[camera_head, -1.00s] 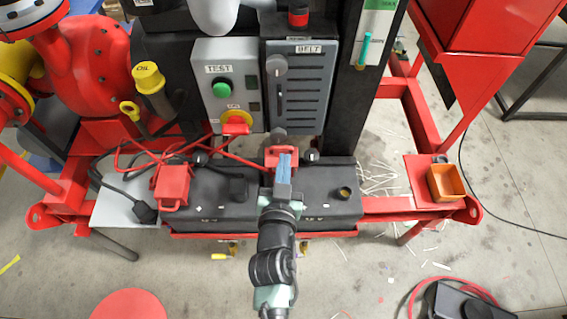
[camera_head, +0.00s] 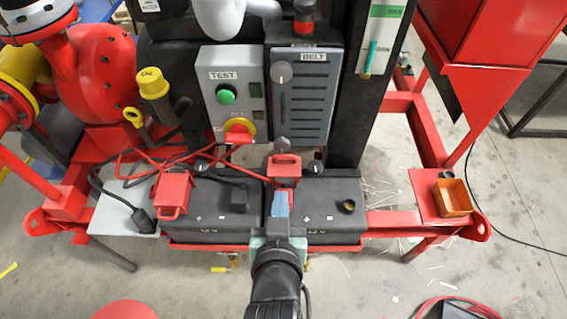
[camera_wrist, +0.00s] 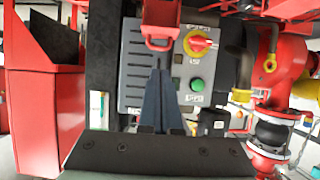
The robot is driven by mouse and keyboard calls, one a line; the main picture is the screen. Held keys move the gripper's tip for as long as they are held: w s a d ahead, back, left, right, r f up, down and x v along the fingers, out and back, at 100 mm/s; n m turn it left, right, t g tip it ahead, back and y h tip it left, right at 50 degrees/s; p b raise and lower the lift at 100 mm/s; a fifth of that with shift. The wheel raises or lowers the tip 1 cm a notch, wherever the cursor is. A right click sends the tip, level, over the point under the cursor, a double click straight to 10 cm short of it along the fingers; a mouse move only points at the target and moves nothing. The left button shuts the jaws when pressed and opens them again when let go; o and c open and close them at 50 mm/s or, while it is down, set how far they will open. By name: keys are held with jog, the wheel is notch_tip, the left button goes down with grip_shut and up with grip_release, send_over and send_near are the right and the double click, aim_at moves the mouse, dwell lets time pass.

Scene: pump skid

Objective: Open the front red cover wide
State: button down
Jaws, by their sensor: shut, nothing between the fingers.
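Two red covers sit on the black battery boxes in the head view. One (camera_head: 172,192) is on the left box, with its loop handle toward the front. The other (camera_head: 285,170) is near the middle, at the back of the boxes, with its handle edge up. The wrist view, which is upside down, shows a red cover with a loop handle (camera_wrist: 160,44) just beyond my fingertips. My gripper (camera_head: 281,196) is shut and empty, in front of the middle cover. Its dark blue fingers (camera_wrist: 161,88) appear apart from the handle. Which cover counts as the front one is unclear.
A grey TEST box (camera_head: 228,95) with a green button and red-yellow switch stands behind, beside the BELT panel (camera_head: 300,95). Red cables (camera_head: 150,158) cross behind the left box. An orange bin (camera_head: 453,197) sits on the right frame plate.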

aim_at(283, 158)
jog(key=p+x, duration=0.1)
jog(key=x, duration=1.1)
jog(key=shift+w+f+p, duration=0.1)
jog(key=shift+w+p, duration=0.25)
jog(key=shift+w, duration=0.05)
